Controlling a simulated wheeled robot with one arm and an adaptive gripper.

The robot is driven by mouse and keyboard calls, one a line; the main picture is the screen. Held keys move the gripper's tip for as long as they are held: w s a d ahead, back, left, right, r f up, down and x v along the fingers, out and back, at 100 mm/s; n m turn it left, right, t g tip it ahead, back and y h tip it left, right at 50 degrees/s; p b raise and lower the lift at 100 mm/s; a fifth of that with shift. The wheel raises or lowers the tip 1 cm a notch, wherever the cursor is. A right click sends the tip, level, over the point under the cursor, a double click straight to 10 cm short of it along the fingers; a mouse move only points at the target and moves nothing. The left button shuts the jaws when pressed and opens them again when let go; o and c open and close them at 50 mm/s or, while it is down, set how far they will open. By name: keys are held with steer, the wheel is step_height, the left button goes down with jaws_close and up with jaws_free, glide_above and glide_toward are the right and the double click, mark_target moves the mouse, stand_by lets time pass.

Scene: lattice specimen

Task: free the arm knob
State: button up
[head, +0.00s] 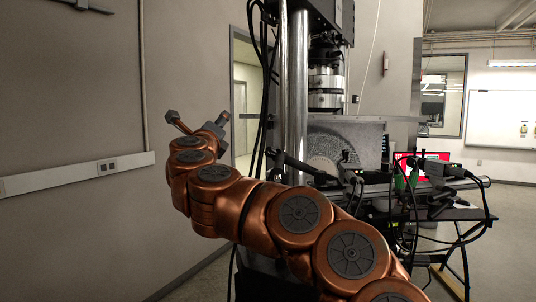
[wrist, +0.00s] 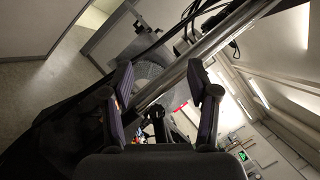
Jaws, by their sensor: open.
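My gripper (head: 198,117) is raised at the left in the head view, in front of the bare wall. Its two fingers are spread wide with nothing between them. In the wrist view, my gripper (wrist: 161,80) is also open and empty, with the testing machine behind it. A black jointed arm (head: 300,165) stands in front of the machine, right of my gripper and well apart from it. Its knob is too small and dark to pick out surely. The grey patterned lattice panel (head: 335,148) sits behind that arm; it also shows between the fingers in the wrist view (wrist: 150,72).
Black camera-like devices (head: 450,171) with loose cables are at the right, near a red and green screen (head: 432,156). Open air surrounds my gripper.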

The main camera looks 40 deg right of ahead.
mark_target(268, 151)
steer(key=s+d+f+m+g+h, duration=0.1)
steer(key=s+d+f+m+g, duration=0.3)
steer(key=d+f+m+g, duration=0.35)
steer(key=shift+n, duration=0.55)
steer(key=shift+s+f+p+x, duration=0.15)
steer(key=shift+p+x, duration=0.25)
steer(key=shift+x, duration=1.15)
steer(key=shift+s+p+x, duration=0.15)
steer(key=shift+p+x, duration=0.25)
steer(key=shift+x, duration=1.1)
steer(key=shift+s+f+p+x, duration=0.15)
steer(key=shift+p+x, duration=0.25)
steer(key=shift+x, duration=1.15)
steer(key=shift+d, duration=0.15)
steer(key=shift+r, duration=0.1)
jaws_close()
